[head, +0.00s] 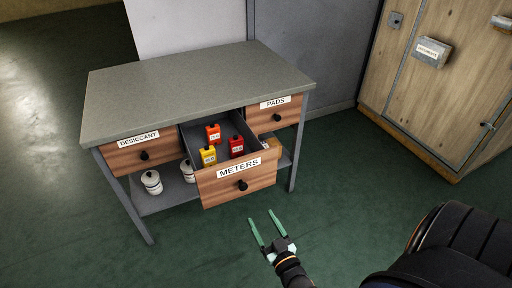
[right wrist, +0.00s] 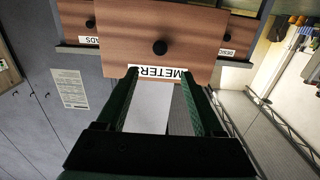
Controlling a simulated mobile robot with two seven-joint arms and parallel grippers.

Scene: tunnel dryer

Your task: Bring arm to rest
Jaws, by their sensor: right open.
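My right gripper (head: 266,229) is open and empty, with its two green fingers apart. In the head view it is in front of and below the open METERS drawer (head: 238,186). In the right wrist view the drawer front (right wrist: 140,38), with its dark knob (right wrist: 160,47), shows upside down beyond the fingers. I cannot tell the exact gap between fingers and drawer. The drawer holds an orange meter (head: 213,133), a yellow meter (head: 208,155) and a red meter (head: 236,146). My left gripper is not in view.
The drawer stands in a grey-topped workbench (head: 190,85) with closed DESICCANT (head: 143,152) and PADS (head: 275,113) drawers. White containers (head: 151,182) stand on its lower shelf. A wooden cabinet (head: 440,90) is at the right. The green floor in front is clear.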

